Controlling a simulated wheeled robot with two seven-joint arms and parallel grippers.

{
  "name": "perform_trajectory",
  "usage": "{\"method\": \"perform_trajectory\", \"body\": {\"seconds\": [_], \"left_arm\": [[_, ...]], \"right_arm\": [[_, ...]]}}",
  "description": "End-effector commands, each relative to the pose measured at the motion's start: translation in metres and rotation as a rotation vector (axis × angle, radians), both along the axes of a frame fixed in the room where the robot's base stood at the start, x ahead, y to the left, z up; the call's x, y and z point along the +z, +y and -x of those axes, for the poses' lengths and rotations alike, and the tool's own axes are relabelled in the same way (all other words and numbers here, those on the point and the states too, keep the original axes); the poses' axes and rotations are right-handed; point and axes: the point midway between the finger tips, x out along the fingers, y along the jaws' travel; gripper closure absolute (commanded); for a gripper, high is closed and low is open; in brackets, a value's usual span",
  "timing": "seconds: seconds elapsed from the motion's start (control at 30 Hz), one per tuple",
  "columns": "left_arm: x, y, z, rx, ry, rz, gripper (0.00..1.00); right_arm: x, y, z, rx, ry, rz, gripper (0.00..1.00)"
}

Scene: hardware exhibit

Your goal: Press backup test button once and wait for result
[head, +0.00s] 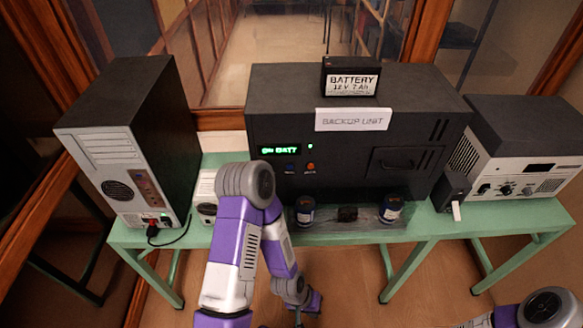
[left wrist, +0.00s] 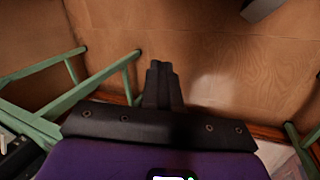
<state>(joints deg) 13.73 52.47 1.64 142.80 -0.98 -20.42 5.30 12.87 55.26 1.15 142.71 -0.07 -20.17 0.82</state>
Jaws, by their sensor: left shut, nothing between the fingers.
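The backup unit (head: 420,125) is a large black box on the green table, with a white "BACKUP UNIT" sign. Its green display (head: 279,151) appears to read "On BATT". A small green light (head: 310,146) is lit beside it. Below are a blue button (head: 291,167) and an orange button (head: 311,166); their labels are too small to read. My left gripper (head: 300,312) hangs low in front of the table, away from the buttons. In the left wrist view its fingers (left wrist: 162,80) are together and empty, over the wooden floor. My right gripper is out of view.
A battery (head: 350,78) stands on the unit. A computer tower (head: 115,165) is left, a grey instrument (head: 520,165) right. My left elbow rises near the table's front edge.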

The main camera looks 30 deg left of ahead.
Motion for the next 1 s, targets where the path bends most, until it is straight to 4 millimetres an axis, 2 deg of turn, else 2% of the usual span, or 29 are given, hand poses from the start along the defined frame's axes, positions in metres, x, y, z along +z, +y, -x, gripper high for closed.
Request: {"method": "perform_trajectory", "body": {"seconds": [0.17, 0.3, 0.4, 0.5, 0.6, 0.7, 0.8, 1.0], "left_arm": [[0.049, 0.037, -0.063, 0.331, -0.123, 0.037, 1.00], [0.110, 0.078, -0.111, 0.655, -0.241, 0.120, 1.00], [0.156, 0.108, -0.133, 0.860, -0.325, 0.201, 1.00], [0.199, 0.133, -0.146, 1.025, -0.395, 0.287, 1.00], [0.232, 0.150, -0.152, 1.143, -0.449, 0.364, 1.00], [0.255, 0.161, -0.154, 1.215, -0.484, 0.420, 1.00], [0.267, 0.166, -0.154, 1.253, -0.500, 0.452, 1.00], [0.270, 0.167, -0.154, 1.266, -0.503, 0.465, 1.00]], "right_arm": [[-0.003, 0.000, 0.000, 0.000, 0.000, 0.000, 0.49], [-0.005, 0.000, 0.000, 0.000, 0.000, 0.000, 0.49], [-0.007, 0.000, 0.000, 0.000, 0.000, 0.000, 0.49], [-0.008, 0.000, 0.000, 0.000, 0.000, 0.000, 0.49], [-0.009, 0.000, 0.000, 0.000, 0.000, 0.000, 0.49], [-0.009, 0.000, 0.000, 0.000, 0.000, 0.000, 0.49], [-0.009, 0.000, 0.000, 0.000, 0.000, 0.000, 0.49], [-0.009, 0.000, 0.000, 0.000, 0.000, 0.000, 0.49]]}}
